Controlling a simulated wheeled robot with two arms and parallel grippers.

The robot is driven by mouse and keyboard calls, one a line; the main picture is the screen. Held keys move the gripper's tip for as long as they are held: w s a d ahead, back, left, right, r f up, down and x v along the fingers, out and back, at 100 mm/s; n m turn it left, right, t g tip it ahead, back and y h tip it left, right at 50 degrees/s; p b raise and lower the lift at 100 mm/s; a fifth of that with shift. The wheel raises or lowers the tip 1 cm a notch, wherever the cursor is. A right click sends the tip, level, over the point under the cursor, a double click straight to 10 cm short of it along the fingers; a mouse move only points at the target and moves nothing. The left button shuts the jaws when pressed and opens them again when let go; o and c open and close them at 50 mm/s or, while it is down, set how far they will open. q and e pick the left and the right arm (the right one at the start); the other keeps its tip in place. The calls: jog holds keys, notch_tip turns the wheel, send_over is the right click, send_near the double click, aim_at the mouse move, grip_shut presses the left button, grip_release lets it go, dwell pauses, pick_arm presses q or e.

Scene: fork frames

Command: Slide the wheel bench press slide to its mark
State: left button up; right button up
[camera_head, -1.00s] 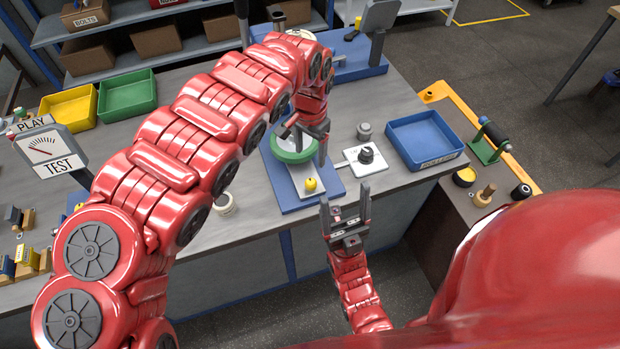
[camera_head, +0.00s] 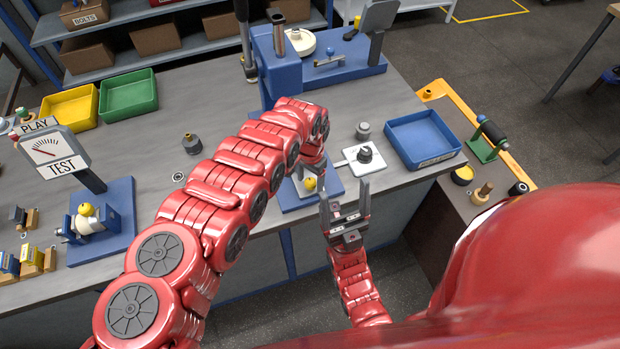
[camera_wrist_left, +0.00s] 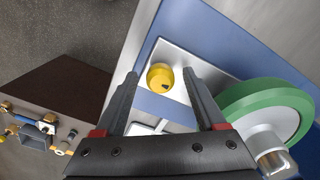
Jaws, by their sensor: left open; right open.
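The slide is a silver plate (camera_wrist_left: 190,60) on a blue base (camera_head: 332,188). It carries a yellow knob (camera_head: 310,183) at its near end. In the left wrist view the yellow knob (camera_wrist_left: 160,77) shows between my open left fingertips (camera_wrist_left: 160,75), with no visible contact. A green-rimmed wheel (camera_wrist_left: 268,105) with a metal hub sits beside the fingers; my left arm hides it in the head view. I cannot make out the mark. My right gripper (camera_head: 345,205) is open and empty, just in front of the blue base.
A white plate with a dark knob (camera_head: 364,156) and a blue tray (camera_head: 422,138) stand right of the base. A tall blue press (camera_head: 278,70) stands behind. A test gauge (camera_head: 50,150) and a blue fixture (camera_head: 120,220) are at left. The bench's near edge runs below the base.

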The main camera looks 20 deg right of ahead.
pick_arm(q)
jog(key=shift+c, duration=0.2)
grip_shut()
dwell(1.3)
